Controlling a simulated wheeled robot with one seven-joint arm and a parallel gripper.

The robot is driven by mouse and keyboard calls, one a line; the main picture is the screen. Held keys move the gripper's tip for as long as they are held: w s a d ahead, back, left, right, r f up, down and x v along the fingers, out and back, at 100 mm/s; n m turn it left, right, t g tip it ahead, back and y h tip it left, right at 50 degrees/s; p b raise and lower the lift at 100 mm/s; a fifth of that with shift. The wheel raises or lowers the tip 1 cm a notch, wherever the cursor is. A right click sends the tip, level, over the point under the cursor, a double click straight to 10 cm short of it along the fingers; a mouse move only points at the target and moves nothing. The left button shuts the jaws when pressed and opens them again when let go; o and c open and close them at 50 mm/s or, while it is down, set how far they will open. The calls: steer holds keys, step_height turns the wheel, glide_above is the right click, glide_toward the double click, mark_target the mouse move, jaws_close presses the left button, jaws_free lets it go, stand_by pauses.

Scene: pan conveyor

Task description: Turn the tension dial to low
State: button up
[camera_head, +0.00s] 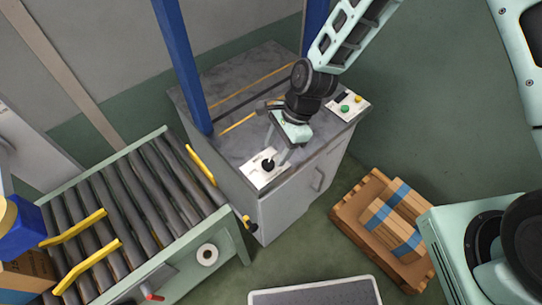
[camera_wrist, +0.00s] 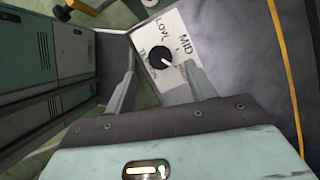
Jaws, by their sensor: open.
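The tension dial (camera_head: 268,165) is a round black knob on a white panel (camera_head: 257,178) at the front corner of the grey cabinet top. In the wrist view the dial (camera_wrist: 157,57) lies between my two finger lines, its white pointer toward the lower right, away from LOW and below MID. The panel (camera_wrist: 152,38) shows LOW, MID and a partly covered TENSION label; any further mark is hidden near the right finger. My gripper (camera_head: 276,150) is open just above the dial, also seen in the wrist view (camera_wrist: 159,64). I cannot tell whether a finger touches the knob.
A roller conveyor (camera_head: 150,200) stands left. A wooden pallet with a strapped box (camera_head: 385,225) lies on the floor at right.

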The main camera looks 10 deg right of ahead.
mark_target(269, 163)
steer(key=shift+x, duration=2.4)
steer(key=c, duration=1)
